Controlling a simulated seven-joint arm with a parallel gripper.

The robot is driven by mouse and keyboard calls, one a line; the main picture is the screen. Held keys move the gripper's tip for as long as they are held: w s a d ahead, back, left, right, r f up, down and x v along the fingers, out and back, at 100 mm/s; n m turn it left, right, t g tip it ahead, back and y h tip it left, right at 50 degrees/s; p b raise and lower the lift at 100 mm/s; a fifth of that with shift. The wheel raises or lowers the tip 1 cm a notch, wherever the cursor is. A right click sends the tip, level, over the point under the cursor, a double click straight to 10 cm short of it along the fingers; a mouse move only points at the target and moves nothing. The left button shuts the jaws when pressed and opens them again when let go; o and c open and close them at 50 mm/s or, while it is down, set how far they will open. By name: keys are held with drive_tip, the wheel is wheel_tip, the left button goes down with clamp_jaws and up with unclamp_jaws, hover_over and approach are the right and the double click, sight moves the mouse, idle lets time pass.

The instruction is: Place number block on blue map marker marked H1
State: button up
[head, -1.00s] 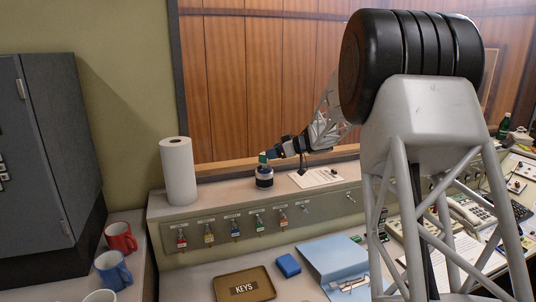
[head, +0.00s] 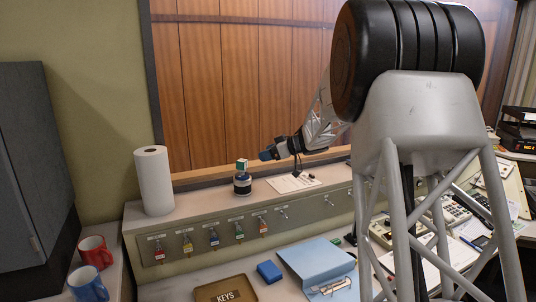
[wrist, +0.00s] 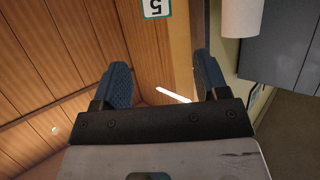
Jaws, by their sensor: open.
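The number block (head: 242,164), a small white and teal cube, rests on top of a short dark blue and white cylinder (head: 242,184) on the console ledge. In the wrist view the number block (wrist: 156,8) shows a 5 at the top edge, beyond the fingertips. My gripper (head: 266,154) is just right of the block and apart from it. Its blue fingers are open and empty in the wrist view (wrist: 163,88). I cannot make out a map marker marked H1.
A paper towel roll (head: 154,181) stands left on the ledge, and a paper sheet (head: 292,184) lies to the right. Keys with coloured tags hang along the front panel. Below are a KEYS tray (head: 242,281), a blue box (head: 269,271) and a blue folder (head: 315,256). Mugs (head: 94,252) stand at left.

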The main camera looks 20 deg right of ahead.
idle(0.4)
drive_tip(key=s+a+r+m+t+h, duration=0.3)
drive_tip(key=a+r+t+h, duration=0.15)
drive_tip(key=r, duration=0.35)
drive_tip(key=s+a+r+m+h, duration=0.1)
drive_tip(key=s+a+m+h, duration=0.15)
drive_tip(key=s, duration=0.25)
drive_tip(key=s+a+r+m+h, duration=0.1)
drive_tip(key=s+h, duration=0.2)
drive_tip(key=s, duration=0.1)
drive_tip(key=s+a+f+m+g, duration=0.1)
drive_tip(key=s+a+f+g, duration=0.2)
drive_tip(key=s, duration=1.1)
drive_tip(key=s+a+f+g, duration=0.4)
drive_tip(key=s+a+f, duration=0.3)
drive_tip(key=s, duration=0.7)
drive_tip(key=s+a+f+m+g, duration=0.1)
drive_tip(key=s+a+f+g, duration=0.3)
drive_tip(key=s, duration=1)
drive_tip(key=shift+s+a+f+m, duration=0.3)
drive_tip(key=shift+a+f+m, duration=0.05)
drive_tip(key=shift+a+f, duration=0.2)
